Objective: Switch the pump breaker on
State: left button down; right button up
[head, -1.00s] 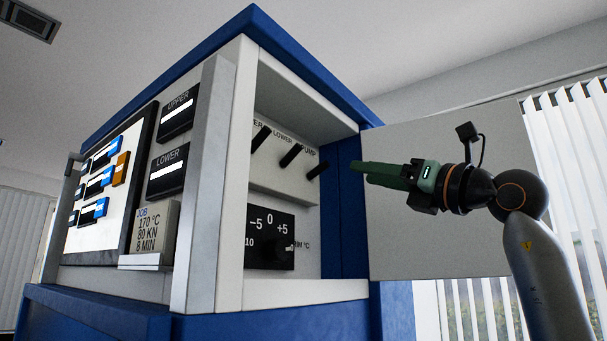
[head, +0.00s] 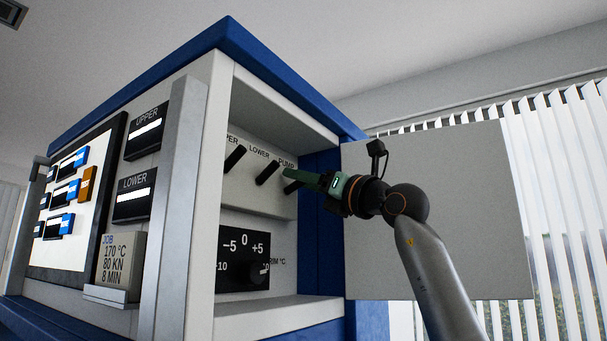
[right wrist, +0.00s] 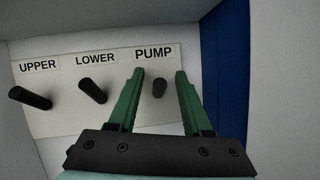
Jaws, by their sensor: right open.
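The pump breaker is a short black lever (right wrist: 159,88) under the PUMP label in the right wrist view. In the head view its lever (head: 292,187) shows just below the green fingers, partly hidden by them. My right gripper (right wrist: 159,74) is open, with one green finger on each side of the pump lever. Whether the fingers touch it I cannot tell. In the head view the right gripper (head: 290,174) reaches into the open side compartment from the right. My left gripper is not in view.
The LOWER lever (right wrist: 93,91) and UPPER lever (right wrist: 30,98) stand left of the pump lever. A black trim dial (head: 258,272) sits below them. The compartment's blue side wall (head: 318,215) is close on the right, with a grey open door panel (head: 450,220) beyond.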

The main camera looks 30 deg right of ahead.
jog(key=shift+c, duration=0.3)
grip_shut()
dwell(0.3)
